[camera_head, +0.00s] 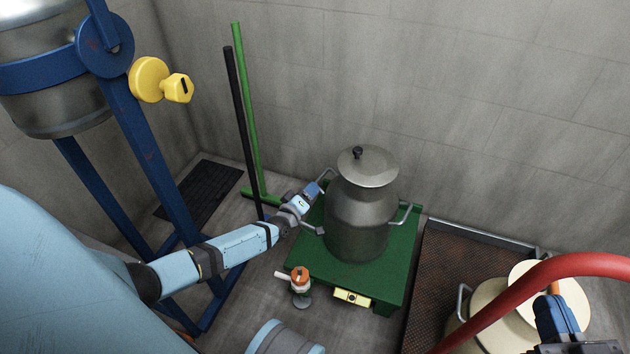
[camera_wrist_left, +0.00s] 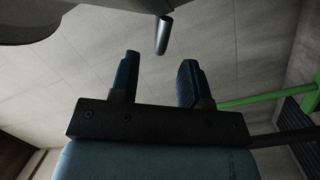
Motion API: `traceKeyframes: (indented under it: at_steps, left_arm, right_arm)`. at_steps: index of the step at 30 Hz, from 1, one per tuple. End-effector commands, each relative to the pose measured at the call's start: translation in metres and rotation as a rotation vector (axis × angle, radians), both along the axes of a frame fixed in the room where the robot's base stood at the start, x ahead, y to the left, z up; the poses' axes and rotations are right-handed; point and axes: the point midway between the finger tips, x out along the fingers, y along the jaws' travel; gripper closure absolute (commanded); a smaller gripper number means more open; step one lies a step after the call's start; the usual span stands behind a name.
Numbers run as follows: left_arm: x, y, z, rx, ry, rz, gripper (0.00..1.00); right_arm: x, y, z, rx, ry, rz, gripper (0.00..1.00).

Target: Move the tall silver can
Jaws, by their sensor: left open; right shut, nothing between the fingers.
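The tall silver can (camera_head: 360,215) stands upright on a green platform (camera_head: 390,285), with a lid, a dark knob and a loop handle on each side. My left gripper (camera_head: 318,188) is open beside the can's left handle (camera_head: 331,173). In the left wrist view the handle (camera_wrist_left: 163,36) shows just beyond the tips of my open left gripper (camera_wrist_left: 158,72), with the can's side (camera_wrist_left: 70,8) at the top left. The handle does not look gripped. My right gripper (camera_head: 554,312) is shut and empty at the lower right, over a cream can.
A green pole (camera_head: 246,110) and a black pole (camera_head: 240,120) lean at the wall. A blue frame (camera_head: 150,130) stands left. An orange-topped valve (camera_head: 300,280) is before the platform. A red hose (camera_head: 520,285) crosses the cream can (camera_head: 490,300) at right.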

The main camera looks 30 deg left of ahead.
Motion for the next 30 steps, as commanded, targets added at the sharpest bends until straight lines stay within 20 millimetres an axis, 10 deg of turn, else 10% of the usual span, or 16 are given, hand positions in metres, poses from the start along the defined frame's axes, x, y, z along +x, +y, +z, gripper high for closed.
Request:
traceKeyframes:
  at_steps: [12, 30]
  left_arm:
    - [-0.082, -0.003, 0.002, -0.001, 0.001, 0.0, 0.58]
    - [-0.092, -0.003, 0.001, 0.0, 0.0, 0.0, 0.58]
  right_arm:
    - [-0.022, 0.013, -0.01, 0.129, 0.235, 0.0, 1.0]
    - [-0.026, 0.015, -0.014, 0.142, 0.261, 0.0, 1.0]
